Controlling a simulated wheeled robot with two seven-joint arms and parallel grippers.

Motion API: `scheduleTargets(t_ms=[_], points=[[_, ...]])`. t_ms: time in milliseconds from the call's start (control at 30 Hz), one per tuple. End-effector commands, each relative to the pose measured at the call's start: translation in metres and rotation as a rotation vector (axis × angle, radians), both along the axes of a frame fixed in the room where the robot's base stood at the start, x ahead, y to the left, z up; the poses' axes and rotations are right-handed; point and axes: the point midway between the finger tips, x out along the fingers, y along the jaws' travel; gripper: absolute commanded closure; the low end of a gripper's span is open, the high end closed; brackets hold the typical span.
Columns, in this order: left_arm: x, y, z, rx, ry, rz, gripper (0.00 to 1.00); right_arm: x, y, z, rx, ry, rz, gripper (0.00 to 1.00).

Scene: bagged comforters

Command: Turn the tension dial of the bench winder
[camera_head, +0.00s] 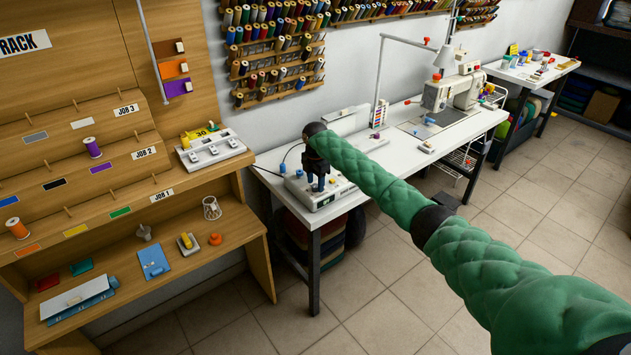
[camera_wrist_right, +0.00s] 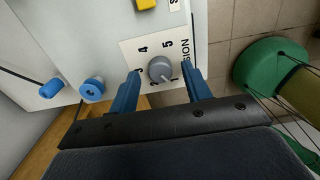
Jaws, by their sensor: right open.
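The bench winder (camera_head: 343,190) is a white box at the left end of the white table, below my right gripper (camera_head: 318,184) in the head view. In the right wrist view, the grey round tension dial (camera_wrist_right: 159,67) sits on a pale plate with numbers around it and part of the word "TENSION" visible. Its light pointer line aims down and right, near the 1. The blue fingers of my right gripper (camera_wrist_right: 161,76) are open, one on each side of the dial; I cannot tell whether they touch it. My left gripper is out of view.
Two blue knobs (camera_wrist_right: 92,88) and a yellow part (camera_wrist_right: 146,4) are on the winder near the dial. A sewing machine (camera_head: 437,95) stands farther along the table (camera_head: 395,153). A wooden thread rack (camera_head: 120,165) is at left.

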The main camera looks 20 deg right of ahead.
Motion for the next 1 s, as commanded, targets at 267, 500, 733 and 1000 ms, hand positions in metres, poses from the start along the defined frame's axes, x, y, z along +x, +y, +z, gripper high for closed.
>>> scheduleTargets(t_ms=[267,500,733,1000], points=[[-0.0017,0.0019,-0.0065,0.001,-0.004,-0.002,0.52,-0.0003,0.0001,-0.0087,0.0,0.0,0.0,0.52],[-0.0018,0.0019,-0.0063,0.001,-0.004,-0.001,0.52,-0.0003,0.0001,-0.0085,0.0,0.0,0.0,0.71],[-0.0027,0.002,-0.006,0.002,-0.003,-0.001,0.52,-0.0003,0.0001,-0.0083,0.0,0.0,-0.001,0.96],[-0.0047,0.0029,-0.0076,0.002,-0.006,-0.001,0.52,-0.0004,0.0008,-0.0076,0.002,0.001,-0.054,0.96]])
